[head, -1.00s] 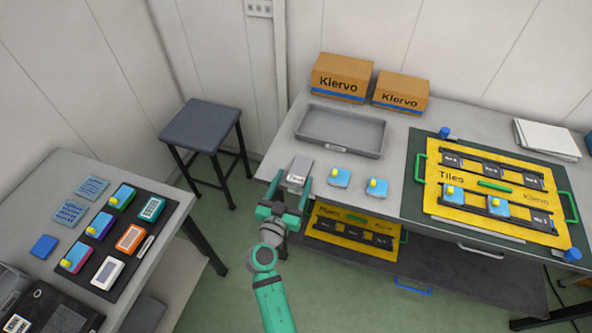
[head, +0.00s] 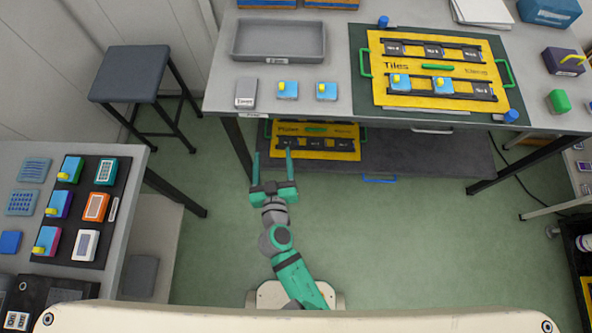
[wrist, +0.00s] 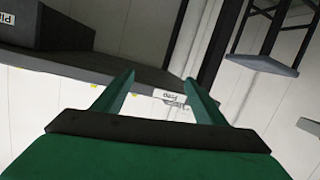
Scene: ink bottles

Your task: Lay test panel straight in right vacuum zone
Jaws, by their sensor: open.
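My gripper (head: 273,156) is open and empty, in front of the long bench and short of its front edge in the head view. In the wrist view its two fingers (wrist: 159,80) stand apart with nothing between them. I cannot tell for sure which thing is the test panel or the right vacuum zone. A grey block with a white label (head: 246,93) stands at the bench's front left. A yellow "Tiles" board (head: 400,67) with dark slots holds two more such tiles.
A grey tray (head: 278,57) lies behind the block. A second yellow board (head: 345,146) lies on the lower shelf (head: 430,165). A stool (head: 143,72) stands left of the bench. The left table (head: 128,210) carries coloured devices on a black mat. The floor (head: 400,235) between is clear.

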